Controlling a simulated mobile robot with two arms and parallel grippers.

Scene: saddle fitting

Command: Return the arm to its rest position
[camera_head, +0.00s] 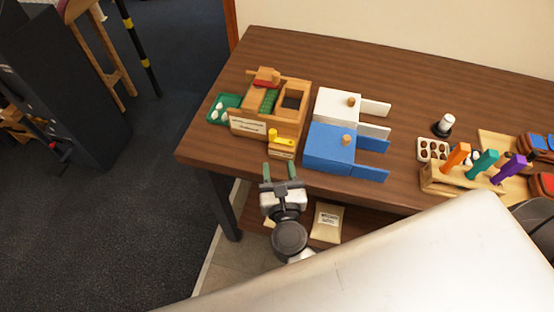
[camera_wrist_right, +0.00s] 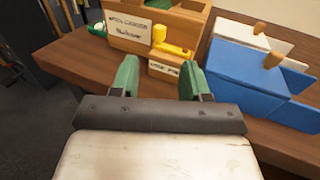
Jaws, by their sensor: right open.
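My right gripper (camera_head: 281,172) is in front of the table's near edge, below the small wooden block and the wooden box. Its two green fingers are apart with nothing between them. In the right wrist view the open fingers (camera_wrist_right: 161,80) point toward the wooden box (camera_wrist_right: 160,22) and a small labelled block (camera_wrist_right: 170,68) with a yellow piece (camera_wrist_right: 170,48) on top. The fingers look apart from these things. My left gripper is not in view.
The wooden table (camera_head: 390,65) holds a green tray (camera_head: 217,117), a blue box (camera_head: 329,142), a white box (camera_head: 332,104) and a rack with coloured handles (camera_head: 440,178). A labelled packet (camera_head: 327,222) lies below the table top. A large pale surface fills the lower right.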

